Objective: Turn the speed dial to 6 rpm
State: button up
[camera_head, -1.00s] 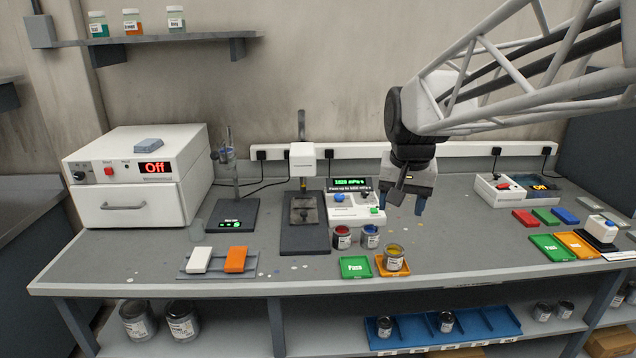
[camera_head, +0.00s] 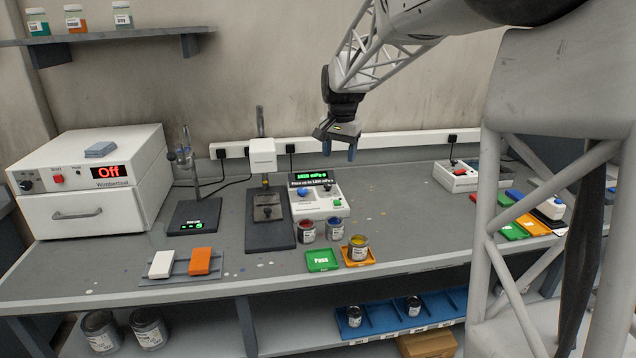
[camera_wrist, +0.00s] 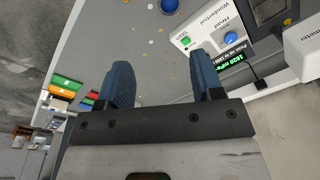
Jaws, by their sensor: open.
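The control box (camera_head: 318,206) stands on the bench beside the stand with the dark base. Its green display reads about 1620 mPa·s. It has a blue button (camera_head: 303,191), a green button (camera_head: 337,202) and a small dark knob (camera_head: 327,187), possibly the speed dial; its scale is too small to read. The wrist view shows the box's blue button (camera_wrist: 231,38) and green button (camera_wrist: 186,43) beyond the right finger. The dark knob is not discernible there. My gripper (camera_head: 342,149) is open and empty, above and slightly right of the box; its fingers also show in the wrist view (camera_wrist: 161,66).
Paint cans (camera_head: 334,229) and a green Pass tray (camera_head: 321,260) stand in front of the box. The measuring stand (camera_head: 262,154) is at its left. A white oven (camera_head: 85,180) reading Off is at far left.

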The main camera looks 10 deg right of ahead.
jog(key=w+d+f+m, duration=0.1)
jog(key=w+f, duration=0.2)
jog(key=w, duration=0.5)
jog(key=w+d+f+m, duration=0.1)
jog(key=w+f, duration=0.2)
jog(key=w, duration=0.4)
jog(key=m+g, duration=0.1)
jog(key=m, duration=0.2)
send_over(328, 185)
notch_tip(328, 185, down, 11)
jog(key=shift+s+a, duration=0.1)
jog(key=shift+w+f, duration=0.25)
jog(key=shift+f, duration=3.9)
jog(key=c, duration=0.9)
